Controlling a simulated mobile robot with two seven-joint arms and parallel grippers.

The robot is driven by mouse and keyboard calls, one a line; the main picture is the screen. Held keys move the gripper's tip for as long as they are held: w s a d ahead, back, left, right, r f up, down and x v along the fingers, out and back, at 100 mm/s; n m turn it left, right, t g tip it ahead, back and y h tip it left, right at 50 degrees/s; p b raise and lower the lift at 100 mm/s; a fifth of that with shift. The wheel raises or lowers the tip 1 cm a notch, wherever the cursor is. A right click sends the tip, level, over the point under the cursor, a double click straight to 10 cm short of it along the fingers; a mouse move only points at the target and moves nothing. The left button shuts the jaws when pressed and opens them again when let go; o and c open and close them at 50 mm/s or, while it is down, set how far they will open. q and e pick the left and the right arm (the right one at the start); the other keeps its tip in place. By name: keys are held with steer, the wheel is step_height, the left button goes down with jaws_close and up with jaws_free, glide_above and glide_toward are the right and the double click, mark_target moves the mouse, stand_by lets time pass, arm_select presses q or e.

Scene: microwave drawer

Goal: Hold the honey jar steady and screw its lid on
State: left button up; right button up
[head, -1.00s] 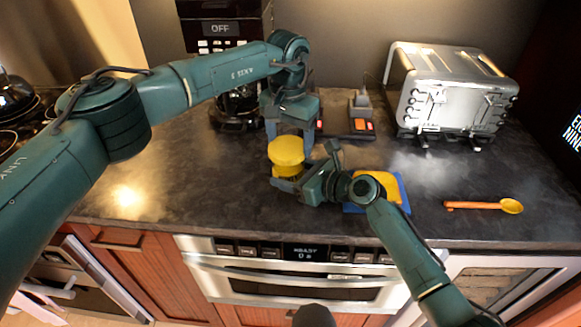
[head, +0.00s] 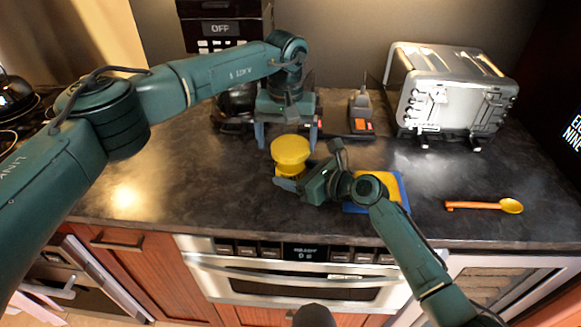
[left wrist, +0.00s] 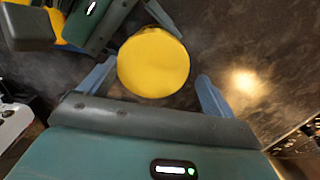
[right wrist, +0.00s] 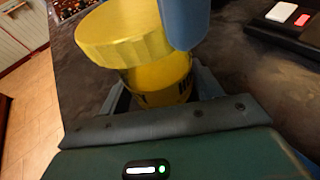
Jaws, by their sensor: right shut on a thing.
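The honey jar (right wrist: 165,80) is yellow with dark lettering and stands upright at the counter's middle. Its wide yellow lid (head: 290,150) sits on top and looks slightly tilted; how tightly it sits I cannot tell. My right gripper (head: 289,183) is shut on the jar's body from the right, low down. My left gripper (head: 287,140) is above and behind the lid, pointing down. In the left wrist view its two blue fingers stand apart on either side of the lid (left wrist: 153,62), with gaps. One blue finger (right wrist: 185,20) also shows beside the lid in the right wrist view.
A blue-edged yellow item (head: 393,188) lies behind my right wrist. An orange spoon (head: 485,206) lies to the right on clear counter. A silver toaster (head: 450,95) stands at the back right. A coffee maker (head: 225,45) stands behind my left arm.

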arm_select(q)
steer(key=n, duration=0.4)
steer(key=shift+n, duration=0.3)
steer(key=n, duration=1.3)
steer(key=shift+n, duration=0.3)
steer(key=shift+c, duration=0.5)
